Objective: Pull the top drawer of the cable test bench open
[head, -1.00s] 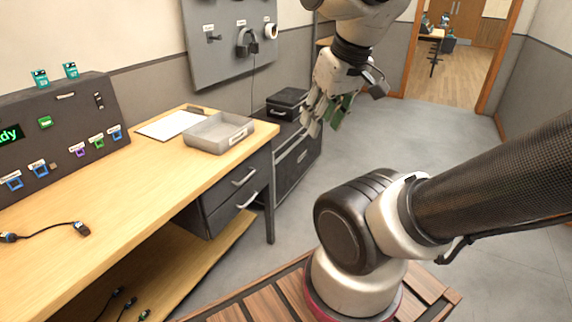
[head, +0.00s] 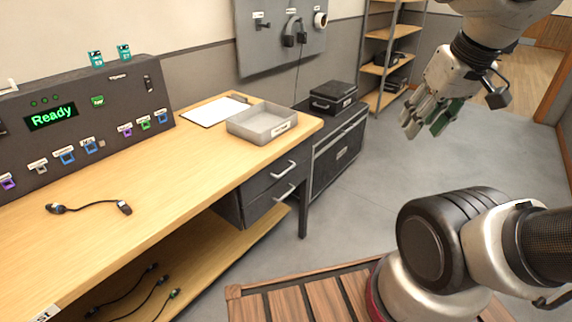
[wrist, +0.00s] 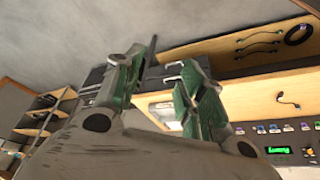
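The cable test bench (head: 150,218) is a wooden-topped table at the left of the head view. Its dark top drawer (head: 266,181) has a pale bar handle (head: 285,170) and looks shut, flush with the drawer below. A second bar handle (head: 285,192) sits on that lower drawer (head: 263,207). My gripper (head: 424,128) hangs in the air to the right of the drawers, apart from them. Its green-padded fingers are spread and empty, also in the wrist view (wrist: 170,65).
A grey tray (head: 262,136) and white paper (head: 215,110) lie on the bench top. A short cable (head: 90,207) lies nearer. A dark cabinet (head: 338,158) with a black case (head: 333,97) stands beyond the bench. The grey floor (head: 385,160) before the drawers is clear.

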